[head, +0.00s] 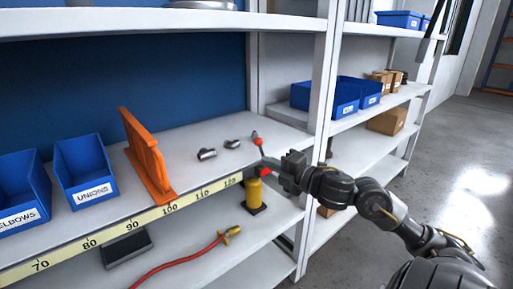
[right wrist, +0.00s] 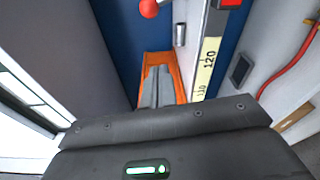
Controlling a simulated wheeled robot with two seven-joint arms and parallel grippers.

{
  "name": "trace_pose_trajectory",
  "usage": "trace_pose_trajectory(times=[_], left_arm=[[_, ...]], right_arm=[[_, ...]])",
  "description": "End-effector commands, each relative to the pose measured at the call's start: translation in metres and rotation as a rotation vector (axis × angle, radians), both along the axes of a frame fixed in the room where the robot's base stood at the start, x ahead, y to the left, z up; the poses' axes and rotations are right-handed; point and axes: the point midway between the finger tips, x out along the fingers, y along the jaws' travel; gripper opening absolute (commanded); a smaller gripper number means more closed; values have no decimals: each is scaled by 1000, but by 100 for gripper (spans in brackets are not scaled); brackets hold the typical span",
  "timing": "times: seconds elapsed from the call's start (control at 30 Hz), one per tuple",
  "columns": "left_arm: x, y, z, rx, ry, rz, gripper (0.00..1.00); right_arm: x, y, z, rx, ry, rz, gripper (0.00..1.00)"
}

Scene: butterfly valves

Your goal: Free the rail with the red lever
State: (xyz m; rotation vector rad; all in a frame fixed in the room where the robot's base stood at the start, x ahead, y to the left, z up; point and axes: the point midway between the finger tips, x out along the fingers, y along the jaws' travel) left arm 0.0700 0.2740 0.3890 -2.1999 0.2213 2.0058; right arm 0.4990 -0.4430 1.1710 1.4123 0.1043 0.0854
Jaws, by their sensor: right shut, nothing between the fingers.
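The red lever (head: 257,140) has a round red knob and a thin stalk. It stands tilted at the front right of the shelf. Its round knob (right wrist: 149,8) is at the top edge of the right wrist view. The rail (head: 140,219) is a pale yellow scale strip along the shelf's front edge, with its 120 mark (right wrist: 209,60) in the right wrist view. A red part (head: 263,171) sits at its right end. My right gripper (head: 271,164) is shut and empty, close to the lever's lower end; contact cannot be told. My left gripper is out of view.
An orange upright (head: 147,160) stands on the shelf, with two metal fittings (head: 207,154) (head: 232,144) to its right. Blue bins (head: 84,165) are at the left. A yellow cylinder (head: 254,193) and red hose (head: 180,261) are below. A white post (head: 319,120) rises behind my right gripper.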

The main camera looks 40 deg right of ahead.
Motion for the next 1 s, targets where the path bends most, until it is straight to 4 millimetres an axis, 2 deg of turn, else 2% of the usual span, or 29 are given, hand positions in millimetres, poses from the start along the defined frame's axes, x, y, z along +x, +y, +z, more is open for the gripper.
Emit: trace_pose_trajectory(times=[0.17, 0.33, 0.47, 0.87, 1.0], left_arm=[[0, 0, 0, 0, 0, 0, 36], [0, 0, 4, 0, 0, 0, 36], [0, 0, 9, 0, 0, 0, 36], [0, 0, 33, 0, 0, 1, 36], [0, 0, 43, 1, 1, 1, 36]], right_arm=[[1, 0, 0, 3, 0, -1, 0], [10, 0, 1, 6, -3, -2, 0], [28, 2, 3, 6, -3, -3, 0], [101, 12, 1, 9, -1, -1, 0], [96, -7, 2, 3, 4, -4, 0]])
